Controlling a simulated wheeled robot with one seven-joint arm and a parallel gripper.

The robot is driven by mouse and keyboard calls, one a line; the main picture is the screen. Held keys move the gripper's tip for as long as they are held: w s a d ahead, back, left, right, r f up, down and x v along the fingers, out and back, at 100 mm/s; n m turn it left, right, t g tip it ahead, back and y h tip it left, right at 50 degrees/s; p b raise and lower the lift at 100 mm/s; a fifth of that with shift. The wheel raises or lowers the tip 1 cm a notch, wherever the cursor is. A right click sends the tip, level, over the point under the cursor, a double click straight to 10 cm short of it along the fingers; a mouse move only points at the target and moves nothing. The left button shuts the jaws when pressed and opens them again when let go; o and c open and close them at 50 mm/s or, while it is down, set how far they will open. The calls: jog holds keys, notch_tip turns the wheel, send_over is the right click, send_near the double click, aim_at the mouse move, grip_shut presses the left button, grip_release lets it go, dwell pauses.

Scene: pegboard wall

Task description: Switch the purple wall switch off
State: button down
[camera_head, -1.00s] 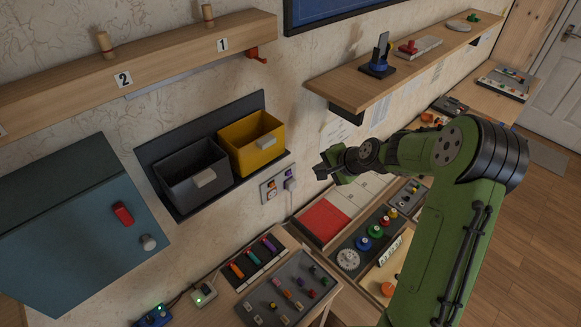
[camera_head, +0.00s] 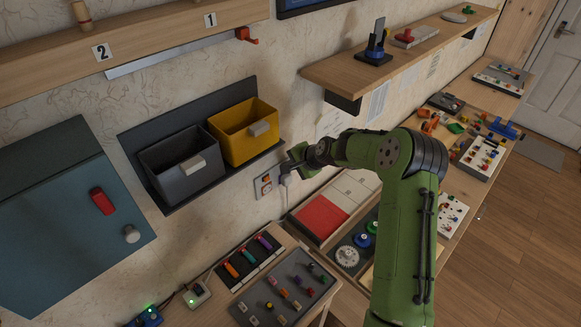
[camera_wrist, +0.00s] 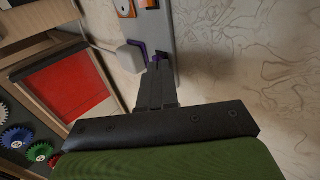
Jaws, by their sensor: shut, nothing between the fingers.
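The purple wall switch (camera_wrist: 161,57) shows only as a small purple patch at my fingertips in the wrist view; most of it is hidden, so I cannot tell its position. It sits on a grey wall plate (camera_wrist: 168,20), which also shows in the head view (camera_head: 261,181). There my gripper (camera_head: 287,166) covers the purple switch. My gripper (camera_wrist: 159,66) is shut and empty, its fingertips at or touching the switch. An orange-ringed control (camera_wrist: 124,7) sits farther along the plate.
A white plug (camera_wrist: 131,55) with a cord sits close beside my fingers. The yellow bin (camera_head: 240,140) and black bin (camera_head: 172,175) hang to the left of the plate. A wooden shelf (camera_head: 345,70) juts out above right. A red panel (camera_head: 318,218) lies below.

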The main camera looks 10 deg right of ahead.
dwell(0.3)
jog(key=shift+s+f+b, duration=0.25)
jog(key=shift+f+b, duration=0.25)
jog(key=shift+b, duration=0.5)
